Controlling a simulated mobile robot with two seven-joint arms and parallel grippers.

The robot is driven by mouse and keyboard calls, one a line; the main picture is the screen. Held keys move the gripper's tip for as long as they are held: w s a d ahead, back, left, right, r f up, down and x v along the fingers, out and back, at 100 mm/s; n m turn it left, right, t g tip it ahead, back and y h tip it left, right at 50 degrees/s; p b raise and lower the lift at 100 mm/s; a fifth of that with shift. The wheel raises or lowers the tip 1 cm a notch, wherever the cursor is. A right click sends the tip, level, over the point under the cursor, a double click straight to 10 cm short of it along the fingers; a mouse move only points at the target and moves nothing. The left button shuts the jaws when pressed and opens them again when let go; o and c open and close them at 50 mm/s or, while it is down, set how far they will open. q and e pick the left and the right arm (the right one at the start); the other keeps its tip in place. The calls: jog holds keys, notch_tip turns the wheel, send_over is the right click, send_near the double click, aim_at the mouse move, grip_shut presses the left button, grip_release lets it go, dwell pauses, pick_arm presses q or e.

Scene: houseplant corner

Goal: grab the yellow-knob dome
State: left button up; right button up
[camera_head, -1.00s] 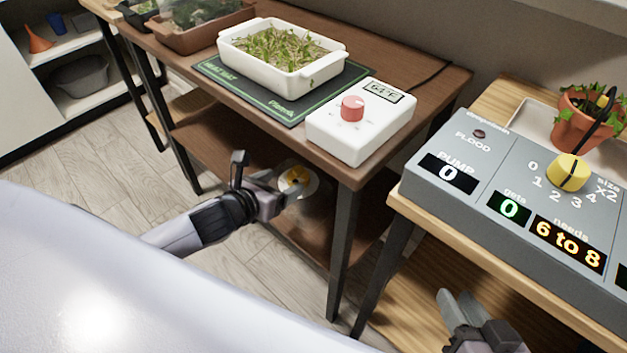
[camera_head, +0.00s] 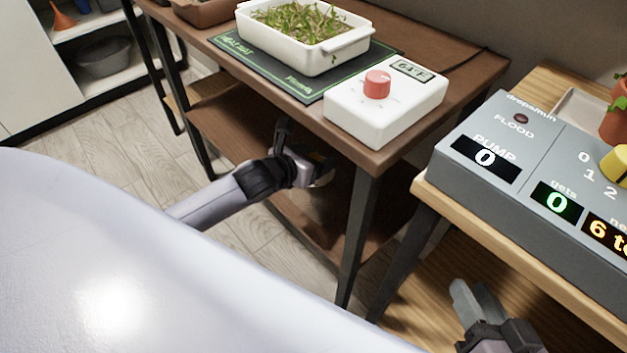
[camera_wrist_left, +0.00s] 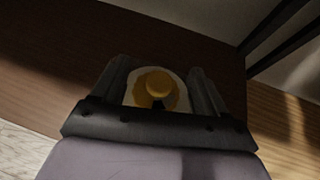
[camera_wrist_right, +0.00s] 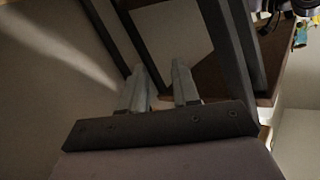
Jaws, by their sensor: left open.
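The dome's yellow knob (camera_wrist_left: 157,82) shows in the left wrist view, with a pale round part around it. It stands on the brown lower shelf (camera_wrist_left: 60,55). My left gripper (camera_head: 310,166) reaches in under the brown table top. Its fingers are open, one on each side of the knob in the left wrist view; I cannot tell whether they touch it. In the head view the gripper hides most of the dome (camera_head: 325,178). My right gripper (camera_head: 480,310) is open and empty by the wooden table on the right; it also shows in its wrist view (camera_wrist_right: 159,85).
A grey pump console (camera_head: 540,190) is at right. A dark table leg (camera_head: 358,235) stands just right of my left gripper.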

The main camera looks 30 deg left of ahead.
pick_arm(q)
jog(key=shift+c, duration=0.3)
grip_shut()
